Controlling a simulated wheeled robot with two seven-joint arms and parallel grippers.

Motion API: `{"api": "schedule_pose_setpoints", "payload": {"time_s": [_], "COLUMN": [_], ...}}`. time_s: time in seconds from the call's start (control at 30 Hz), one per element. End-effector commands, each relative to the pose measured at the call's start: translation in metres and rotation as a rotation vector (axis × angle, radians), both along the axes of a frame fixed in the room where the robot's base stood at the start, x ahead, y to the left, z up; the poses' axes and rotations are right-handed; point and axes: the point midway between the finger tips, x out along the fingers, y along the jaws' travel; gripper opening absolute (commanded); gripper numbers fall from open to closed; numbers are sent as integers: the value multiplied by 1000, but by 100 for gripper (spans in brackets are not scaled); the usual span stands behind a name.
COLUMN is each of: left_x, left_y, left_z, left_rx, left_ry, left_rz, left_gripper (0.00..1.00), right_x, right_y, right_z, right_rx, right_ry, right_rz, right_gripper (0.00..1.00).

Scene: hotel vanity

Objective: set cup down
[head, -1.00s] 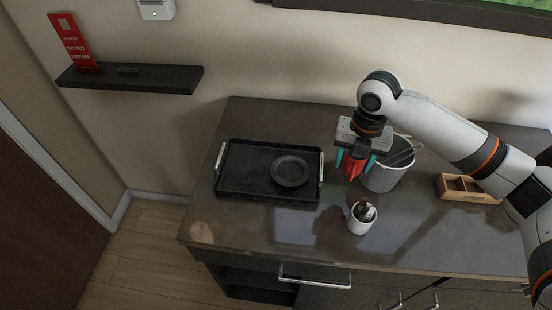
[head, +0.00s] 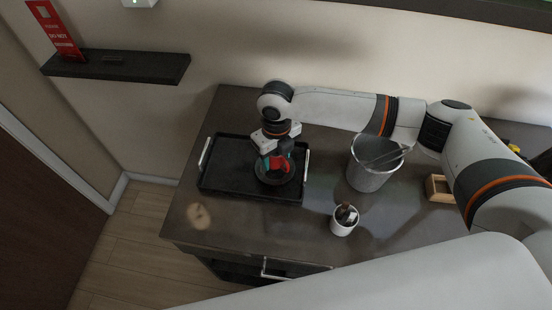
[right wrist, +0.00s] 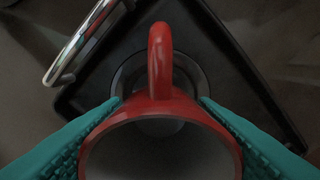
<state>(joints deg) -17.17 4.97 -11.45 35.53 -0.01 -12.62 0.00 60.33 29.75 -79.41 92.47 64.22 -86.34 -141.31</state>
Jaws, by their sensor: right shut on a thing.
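My right gripper (head: 273,162) is shut on the red cup (head: 281,165) over the tray. In the right wrist view its teal fingers press both sides of the cup (right wrist: 160,112), with the handle at the top of the picture. The dark round saucer (head: 271,181) is on the black tray (head: 222,188), right of its middle. The cup is over the saucer, which shows past the cup in the right wrist view (right wrist: 124,76). I cannot tell whether the cup touches the saucer. My left gripper is not in view.
A grey bucket (head: 368,178) stands right of the tray, under my right arm. A white holder (head: 342,226) with dark items stands near the counter's front. A wooden box (head: 438,190) is at right. The tray's left part is clear.

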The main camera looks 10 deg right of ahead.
Motion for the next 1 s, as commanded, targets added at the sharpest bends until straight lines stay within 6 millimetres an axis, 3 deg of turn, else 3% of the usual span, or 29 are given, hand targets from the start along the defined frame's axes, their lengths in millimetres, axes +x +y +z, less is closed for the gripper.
{"api": "schedule_pose_setpoints", "payload": {"time_s": [0.2, 0.57, 0.6, 0.7, 1.0], "left_x": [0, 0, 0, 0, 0], "left_y": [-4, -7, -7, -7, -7], "left_z": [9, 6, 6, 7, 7], "left_rx": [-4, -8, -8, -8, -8], "left_ry": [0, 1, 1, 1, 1], "left_rz": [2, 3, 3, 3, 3], "left_gripper": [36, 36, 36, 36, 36], "right_x": [-1, 0, 0, 0, -1], "right_y": [0, 0, 0, 0, 0], "right_z": [-28, -34, -33, -33, -33], "right_rx": [-1, 0, 0, 0, 0], "right_ry": [2, 0, 0, 0, 1], "right_rz": [-1, -1, -1, -1, -1], "right_gripper": [28, 28, 59, 75, 75]}}
